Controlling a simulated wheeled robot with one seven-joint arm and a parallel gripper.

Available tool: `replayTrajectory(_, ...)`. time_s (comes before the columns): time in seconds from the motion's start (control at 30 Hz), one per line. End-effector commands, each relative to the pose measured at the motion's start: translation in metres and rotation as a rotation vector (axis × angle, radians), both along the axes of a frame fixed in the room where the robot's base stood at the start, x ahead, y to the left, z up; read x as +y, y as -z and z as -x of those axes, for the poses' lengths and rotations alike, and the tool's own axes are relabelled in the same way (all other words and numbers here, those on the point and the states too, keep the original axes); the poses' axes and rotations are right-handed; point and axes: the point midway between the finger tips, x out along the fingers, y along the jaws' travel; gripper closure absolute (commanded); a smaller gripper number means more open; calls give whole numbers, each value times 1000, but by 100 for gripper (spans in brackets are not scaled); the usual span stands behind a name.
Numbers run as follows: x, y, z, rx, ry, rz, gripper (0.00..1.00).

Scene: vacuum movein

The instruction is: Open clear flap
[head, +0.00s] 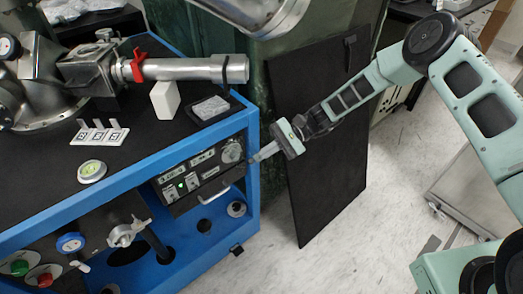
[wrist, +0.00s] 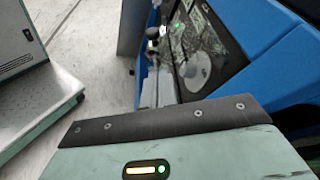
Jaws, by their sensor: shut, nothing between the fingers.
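The black control panel (head: 200,172) is set in the front of the blue cart, with a green light, switches and a round dial at its right. A clear flap is hard to make out in the head view. In the wrist view, a glossy, reflective surface (wrist: 203,45) on the panel may be it; I cannot tell whether it is open. My gripper (head: 253,159) is at the right end of the panel, by the cart's blue corner post. Its fingers look shut and empty. Whether the tips touch anything is unclear.
The blue cart (head: 190,125) carries a metal tube (head: 195,69), a white block (head: 165,100) and a gauge (head: 92,171). A silver handle (head: 212,194) sits below the panel. A black board (head: 325,150) stands behind my gripper. Pale floor (head: 300,265) is clear at the front.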

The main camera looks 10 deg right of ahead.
Motion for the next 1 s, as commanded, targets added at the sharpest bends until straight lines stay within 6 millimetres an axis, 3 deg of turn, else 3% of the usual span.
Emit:
replayTrajectory(0.43, -1, -34, 1, 324, 0, 221, 100)
replayTrajectory(1.0, 2, -51, -3, 318, 0, 214, 100)
